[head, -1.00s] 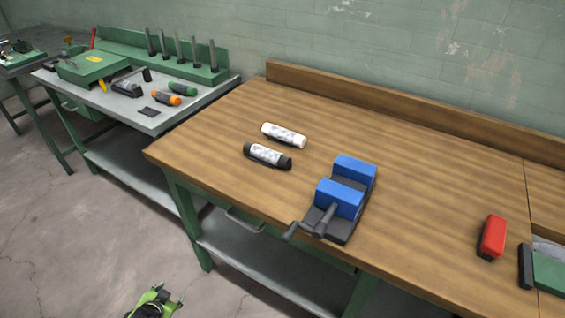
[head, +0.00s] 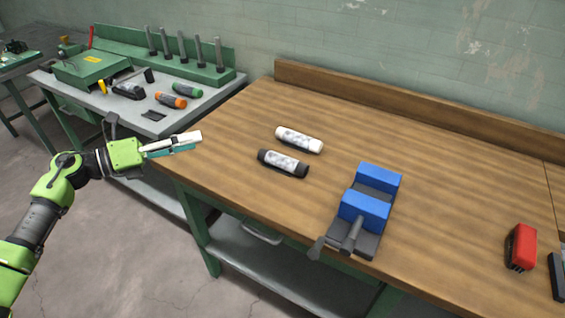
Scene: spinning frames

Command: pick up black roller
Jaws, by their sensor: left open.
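The black roller (head: 283,163) lies on its side on the wooden bench, toward its left front part. It has black ends and a pale patterned middle. A similar white roller (head: 299,140) lies just behind it, a small gap apart. My left gripper (head: 198,139) is open and empty in the head view, left of the black roller, by the bench's left end, pointing right. It touches neither roller. My right gripper is not in view.
A blue vise (head: 365,211) with a dark base stands right of the rollers at the bench's front edge. A red object (head: 521,247) lies at far right. A grey side table (head: 134,104) holds several tools. The bench (head: 440,205) is clear between vise and red object.

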